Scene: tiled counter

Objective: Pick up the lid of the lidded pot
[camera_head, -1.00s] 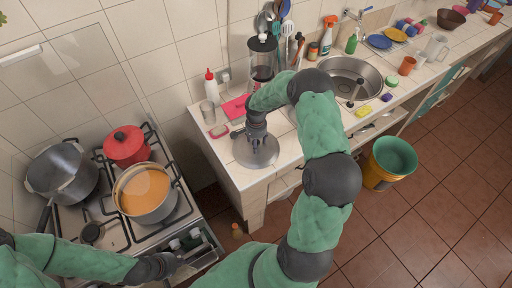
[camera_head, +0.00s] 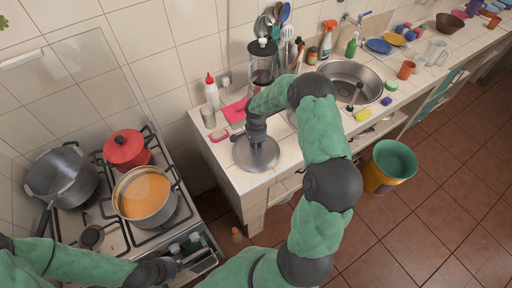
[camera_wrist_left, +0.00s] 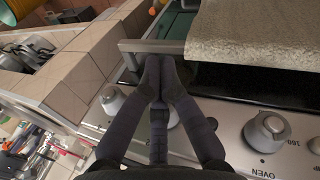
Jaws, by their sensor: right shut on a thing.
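A round grey metal lid (camera_head: 262,160) is at the near end of the counter, below the pink cloth. My right gripper (camera_head: 256,138) is above it and shut on its top; the grip point is partly hidden. I cannot tell whether the lid touches the counter. A grey pot of orange soup (camera_head: 146,194) stands uncovered on the stove. A red pot (camera_head: 126,150) with its lid on stands behind it. My left gripper (camera_head: 172,270) is at the stove front. In the left wrist view its fingertips (camera_wrist_left: 160,62) meet beside a grey bar handle (camera_wrist_left: 150,46).
An empty-looking grey pot (camera_head: 62,178) stands at the stove's left. A pink cloth (camera_head: 235,111), a white bottle (camera_head: 211,92) and a glass (camera_head: 208,116) are near the lid. The sink (camera_head: 350,80) lies farther right. A yellow-green bucket (camera_head: 390,165) stands on the floor.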

